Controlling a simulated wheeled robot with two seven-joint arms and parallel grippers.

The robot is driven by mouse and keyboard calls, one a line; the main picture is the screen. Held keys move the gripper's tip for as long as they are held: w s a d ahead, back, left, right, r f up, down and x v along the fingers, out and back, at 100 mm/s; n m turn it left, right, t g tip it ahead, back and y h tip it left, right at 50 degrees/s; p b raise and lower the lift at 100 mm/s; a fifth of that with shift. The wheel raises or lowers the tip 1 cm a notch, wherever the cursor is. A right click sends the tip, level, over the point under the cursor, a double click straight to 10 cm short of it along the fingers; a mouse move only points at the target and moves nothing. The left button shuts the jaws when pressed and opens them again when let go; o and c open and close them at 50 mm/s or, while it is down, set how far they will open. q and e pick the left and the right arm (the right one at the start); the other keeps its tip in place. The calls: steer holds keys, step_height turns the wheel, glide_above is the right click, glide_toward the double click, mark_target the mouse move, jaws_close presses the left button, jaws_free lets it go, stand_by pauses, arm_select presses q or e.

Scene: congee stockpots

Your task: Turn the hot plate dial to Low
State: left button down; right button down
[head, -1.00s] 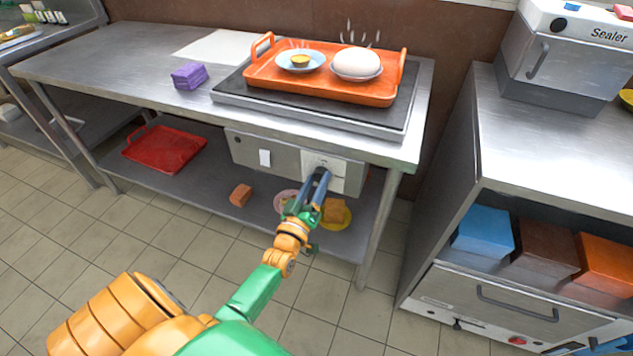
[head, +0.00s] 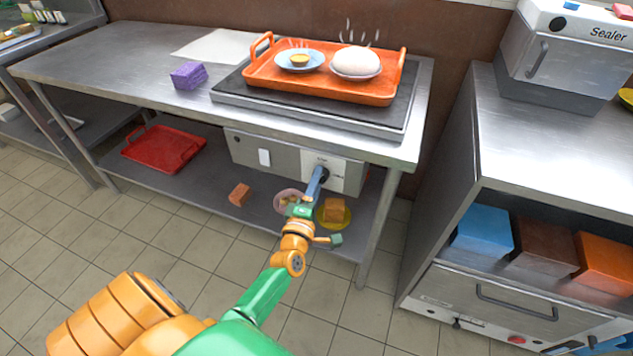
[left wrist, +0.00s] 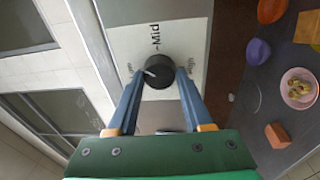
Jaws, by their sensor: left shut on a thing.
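The hot plate (head: 230,92) lies on the steel table, with an orange tray on top. Its dial (left wrist: 158,70) is a black knob with a white pointer on a pale panel (head: 346,178) of the control box under the tabletop. My left gripper (head: 318,180) is shut on the dial, one blue finger on each side. The side labels are small and partly covered by the fingers. My right gripper is out of view.
The orange tray (head: 262,80) carries a bowl with a white mound (head: 356,60) and a small dish (head: 300,60), both steaming. A red tray (head: 163,148) and several items lie on the lower shelf. A cabinet stands right.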

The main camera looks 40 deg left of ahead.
arm_select(q)
steer(key=n, duration=0.7)
steer(key=shift+g, duration=0.4)
steer(key=shift+d, duration=0.1)
steer(key=shift+c, duration=1.6)
jaws_free()
steer(key=v, duration=0.7)
